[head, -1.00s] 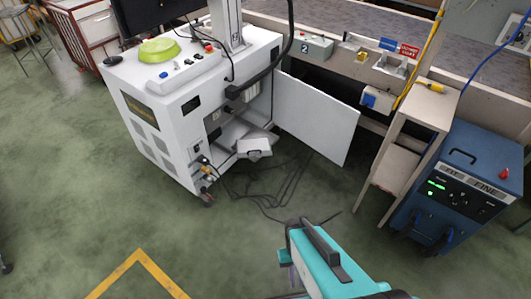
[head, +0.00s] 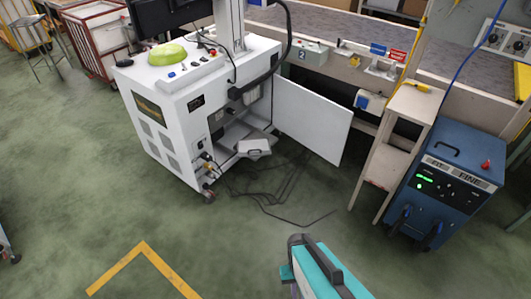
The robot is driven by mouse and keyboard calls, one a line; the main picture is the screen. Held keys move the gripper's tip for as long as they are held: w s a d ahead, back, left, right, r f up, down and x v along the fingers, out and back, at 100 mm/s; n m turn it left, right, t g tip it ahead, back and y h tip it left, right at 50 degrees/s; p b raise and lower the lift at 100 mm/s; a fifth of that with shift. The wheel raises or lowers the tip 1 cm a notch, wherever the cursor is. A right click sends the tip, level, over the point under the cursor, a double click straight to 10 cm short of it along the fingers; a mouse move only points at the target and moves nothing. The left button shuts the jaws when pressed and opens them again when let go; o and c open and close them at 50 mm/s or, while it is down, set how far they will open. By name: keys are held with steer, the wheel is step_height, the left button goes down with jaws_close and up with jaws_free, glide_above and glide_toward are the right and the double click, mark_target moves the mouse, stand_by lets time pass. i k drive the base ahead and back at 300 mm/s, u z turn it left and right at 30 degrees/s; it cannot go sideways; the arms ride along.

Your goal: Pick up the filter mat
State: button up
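I cannot pick out a filter mat with certainty. A small pale grey slab (head: 254,148) lies tilted at the open lower front of the white cabinet (head: 170,140); I cannot tell whether it is the mat. A teal and black part of my arm rises from the bottom edge, right of the middle. My gripper's fingers do not show. The arm part is well in front of the cabinet, with floor between them.
The cabinet's door (head: 312,121) stands open to the right. Black cables (head: 275,200) lie on the floor before it. A beige stand (head: 385,165) and a blue welder-like box (head: 445,190) are on the right. Green floor is free at the left, around a yellow line (head: 143,246).

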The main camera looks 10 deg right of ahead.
mark_target(258, 147)
steer(key=z, duration=0.2)
steer(key=k, duration=0.1)
steer(key=u, duration=0.35)
steer(key=i, duration=0.9)
steer(key=z, duration=2.4)
steer(key=k, duration=0.1)
steer(key=u, duration=3.85)
